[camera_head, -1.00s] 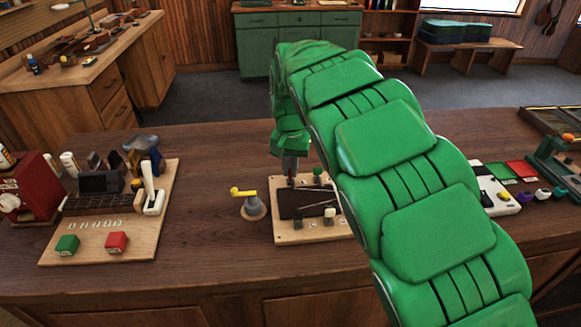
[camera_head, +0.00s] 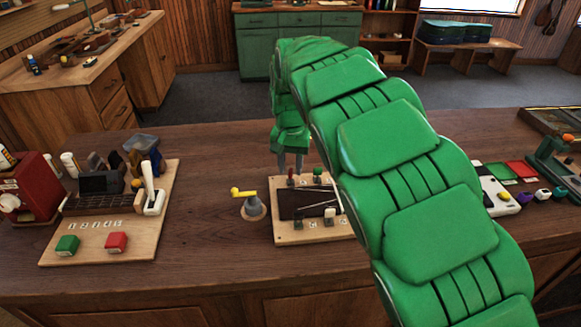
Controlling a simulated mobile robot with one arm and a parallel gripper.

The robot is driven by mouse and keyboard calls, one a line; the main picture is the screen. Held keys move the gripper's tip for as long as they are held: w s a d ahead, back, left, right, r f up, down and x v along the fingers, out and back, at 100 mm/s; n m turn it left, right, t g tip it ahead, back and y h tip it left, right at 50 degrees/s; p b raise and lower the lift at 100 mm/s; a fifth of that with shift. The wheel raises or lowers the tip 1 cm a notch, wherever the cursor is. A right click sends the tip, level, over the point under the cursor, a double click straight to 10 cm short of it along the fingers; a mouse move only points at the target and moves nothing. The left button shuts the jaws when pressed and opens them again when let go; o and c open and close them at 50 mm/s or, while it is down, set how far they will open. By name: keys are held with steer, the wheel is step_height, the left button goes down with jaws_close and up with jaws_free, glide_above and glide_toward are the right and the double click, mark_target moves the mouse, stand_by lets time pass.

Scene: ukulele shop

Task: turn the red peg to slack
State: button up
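The red peg (camera_head: 291,177) stands near the back left corner of a light wooden board (camera_head: 285,239) with a dark middle panel. A green peg (camera_head: 318,173) stands to its right at the back. A pale peg (camera_head: 329,213) and a dark peg (camera_head: 298,220) are along the front edge. My gripper (camera_head: 290,168) points down just over the red peg, its two grey fingers apart on either side of the peg's top. No contact is visible. My green arm covers the right end of the board. The peg's exact turn angle is too small to read.
A yellow-handled crank (camera_head: 245,193) stands left of the board. Further left, a wooden board (camera_head: 145,235) holds a white lever (camera_head: 152,191), a green button (camera_head: 67,245) and a red button (camera_head: 116,242). The front of the table is clear.

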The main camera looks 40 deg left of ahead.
mark_target(292, 170)
steer(key=shift+r, duration=3.4)
steer(key=shift+d, duration=0.15)
steer(key=w+d+r+m, duration=0.1)
steer(key=w+d+r, duration=0.15)
steer(key=d, duration=0.65)
steer(key=w+d+r+m, duration=0.1)
steer(key=d+r, duration=0.2)
steer(key=d, duration=0.6)
steer(key=w+d+r+m, duration=0.1)
steer(key=d+r+m, duration=0.15)
steer(key=d, duration=0.75)
steer(key=s+d, duration=0.4)
steer(key=d, duration=0.4)
steer(key=s+d, duration=0.5)
steer(key=d, duration=0.3)
steer(key=s+d+f, duration=0.3)
steer(key=s+d, duration=0.1)
steer(key=s, duration=0.3)
steer(key=s+d+f+g, duration=0.1)
steer(key=s+d+f, duration=0.2)
steer(key=s, duration=0.4)
steer(key=s+d+f+m, duration=0.1)
steer(key=s+d+f, duration=0.2)
steer(key=s+d, duration=0.2)
steer(key=shift+s+g, duration=0.4)
steer(key=shift+s, duration=0.75)
